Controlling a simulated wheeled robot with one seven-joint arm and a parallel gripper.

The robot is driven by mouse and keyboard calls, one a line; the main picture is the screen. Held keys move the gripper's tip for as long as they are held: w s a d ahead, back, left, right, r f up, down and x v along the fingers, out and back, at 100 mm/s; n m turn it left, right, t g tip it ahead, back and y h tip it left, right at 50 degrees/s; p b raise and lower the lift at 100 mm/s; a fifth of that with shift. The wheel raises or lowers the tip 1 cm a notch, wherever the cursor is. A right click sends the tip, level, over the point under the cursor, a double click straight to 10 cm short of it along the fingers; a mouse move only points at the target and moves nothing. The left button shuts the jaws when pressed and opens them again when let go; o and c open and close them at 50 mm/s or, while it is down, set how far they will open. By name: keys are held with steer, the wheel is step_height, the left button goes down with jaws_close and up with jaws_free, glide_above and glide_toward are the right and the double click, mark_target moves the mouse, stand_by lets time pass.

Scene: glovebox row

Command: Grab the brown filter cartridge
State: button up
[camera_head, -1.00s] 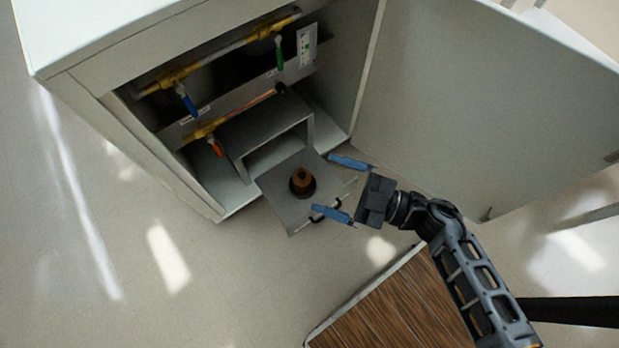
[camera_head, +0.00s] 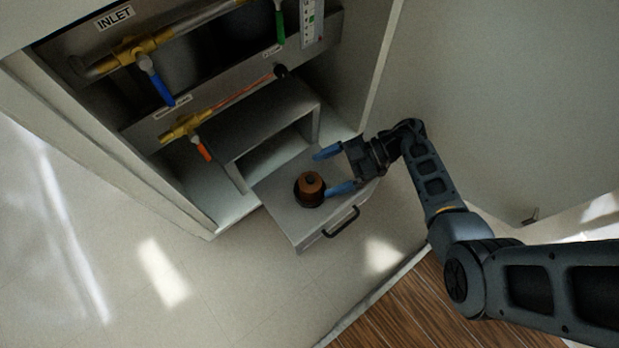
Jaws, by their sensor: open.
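The brown filter cartridge (camera_head: 311,182) stands upright in a dark round seat on top of a grey pulled-out drawer (camera_head: 281,215). My gripper (camera_head: 333,170) is open, with its two blue fingers pointing left toward the cartridge. One fingertip is above and right of the cartridge in the picture, the other is at its lower right side. The cartridge appears just beyond the fingertips, not between them. I cannot tell whether the lower finger touches it or its seat.
The drawer has a black handle (camera_head: 341,222) on its front. The cabinet behind holds pipes with blue (camera_head: 156,81), green (camera_head: 279,22) and orange (camera_head: 202,148) valve handles. An open cabinet door (camera_head: 480,90) stands at the right. Floor to the left is clear.

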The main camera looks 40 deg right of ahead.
mark_target(315, 179)
steer(key=b+x, duration=0.2)
steer(key=x, duration=0.2)
steer(key=shift+w+a+f, duration=0.15)
steer(key=shift+f, duration=0.1)
steer(key=shift+w+a+b, duration=0.15)
steer(key=shift+a+b, duration=0.15)
steer(key=shift+a, duration=0.05)
steer(key=c, duration=1.4)
